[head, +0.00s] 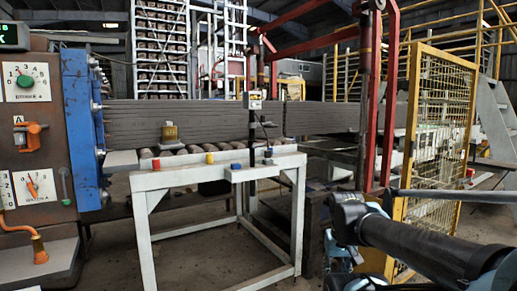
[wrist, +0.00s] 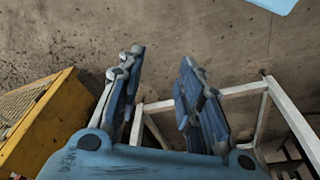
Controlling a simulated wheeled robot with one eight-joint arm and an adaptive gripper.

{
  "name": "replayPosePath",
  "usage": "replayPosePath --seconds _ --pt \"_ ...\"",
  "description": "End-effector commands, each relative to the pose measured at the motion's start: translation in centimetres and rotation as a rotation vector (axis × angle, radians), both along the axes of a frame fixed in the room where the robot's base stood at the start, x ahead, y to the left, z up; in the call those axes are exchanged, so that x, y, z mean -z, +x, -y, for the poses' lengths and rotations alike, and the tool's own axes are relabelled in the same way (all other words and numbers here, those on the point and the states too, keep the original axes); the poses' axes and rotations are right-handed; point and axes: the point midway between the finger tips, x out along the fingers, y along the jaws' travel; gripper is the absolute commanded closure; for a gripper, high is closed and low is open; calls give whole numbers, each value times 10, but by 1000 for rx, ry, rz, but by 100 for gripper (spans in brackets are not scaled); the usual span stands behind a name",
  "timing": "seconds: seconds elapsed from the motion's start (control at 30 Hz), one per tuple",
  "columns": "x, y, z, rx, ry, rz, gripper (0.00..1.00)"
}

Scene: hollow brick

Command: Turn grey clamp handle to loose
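A small grey-green lever (head: 65,186) hangs upright on the brown machine panel at the left of the head view, beside the blue block. It looks like the grey clamp handle, but it is too small to be sure. My gripper (wrist: 159,62) is open in the wrist view, its two blue-grey fingers apart with nothing between them. Bare floor shows beyond it. In the head view my arm is at the lower right, far from the panel. The lever does not show in the wrist view.
A white-legged roller table (head: 222,172) stands between my arm and the panel, with coloured buttons on its front edge. A long grey clay column (head: 190,124) runs behind. A yellow mesh fence (head: 440,125) stands at right; an orange lever (head: 29,135) and green knob (head: 25,81) sit on the panel.

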Motion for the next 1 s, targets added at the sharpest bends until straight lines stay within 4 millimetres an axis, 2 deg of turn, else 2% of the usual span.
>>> replayPosePath --seconds 0.2,0.27,0.33,0.47,0.57,0.67,0.8,1.0 --pt "0 0 0 0 0 0 67" --pt "0 0 0 0 0 0 62" --pt "-5 -6 -3 -2 10 16 62" --pt "-17 13 -22 -21 83 60 62" --pt "-36 44 -51 -39 199 129 62" --pt "-65 83 -87 -49 348 220 62" --pt "-116 139 -132 -37 558 354 62" --pt "-193 218 -173 45 844 531 62"
